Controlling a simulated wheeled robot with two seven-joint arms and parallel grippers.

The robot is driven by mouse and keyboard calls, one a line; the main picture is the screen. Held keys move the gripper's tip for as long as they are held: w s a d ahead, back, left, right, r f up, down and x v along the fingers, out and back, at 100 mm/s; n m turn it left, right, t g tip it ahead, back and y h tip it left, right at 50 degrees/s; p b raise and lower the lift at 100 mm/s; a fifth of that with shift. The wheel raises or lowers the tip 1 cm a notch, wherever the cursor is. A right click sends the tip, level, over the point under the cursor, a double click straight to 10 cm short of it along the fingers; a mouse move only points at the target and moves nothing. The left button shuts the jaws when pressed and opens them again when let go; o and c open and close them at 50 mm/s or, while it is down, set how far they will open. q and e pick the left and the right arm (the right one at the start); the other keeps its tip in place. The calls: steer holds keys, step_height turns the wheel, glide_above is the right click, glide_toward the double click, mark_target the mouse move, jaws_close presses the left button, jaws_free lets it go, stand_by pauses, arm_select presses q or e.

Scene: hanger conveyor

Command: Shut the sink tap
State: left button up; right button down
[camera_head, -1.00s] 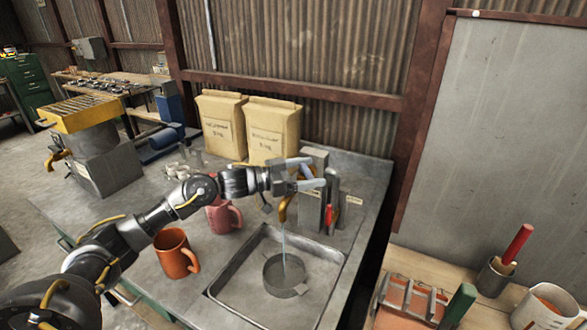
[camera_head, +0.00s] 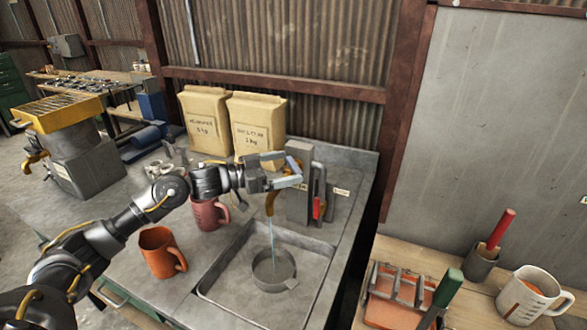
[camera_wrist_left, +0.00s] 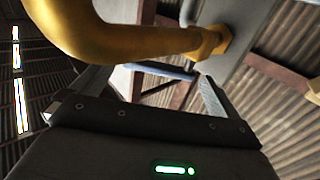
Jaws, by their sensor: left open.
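The sink tap has a grey block body (camera_head: 299,207) and a curved brass spout (camera_head: 270,204). A thin water stream (camera_head: 272,238) falls from it into a round metal pot (camera_head: 274,272) in the sink (camera_head: 222,290). My left gripper (camera_head: 291,169) is open at the top of the tap, above the spout. A bluish bar, apparently the tap's lever, shows between its fingers. In the left wrist view the brass spout (camera_wrist_left: 120,38) crosses in front of the gripper, and the bluish bar (camera_wrist_left: 158,71) lies across beyond the fingers. Contact cannot be told. My right gripper is not in view.
An orange mug (camera_head: 160,252) and a pink mug (camera_head: 207,214) stand left of the sink. Two paper sacks (camera_head: 257,125) stand behind. A red-handled object (camera_head: 318,208) is beside the tap. A wooden bench (camera_head: 420,262) at the right holds a tray and a white mug (camera_head: 529,297).

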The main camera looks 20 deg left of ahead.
arm_select(q)
steer(key=b+v, duration=0.2)
steer(key=v, duration=0.6)
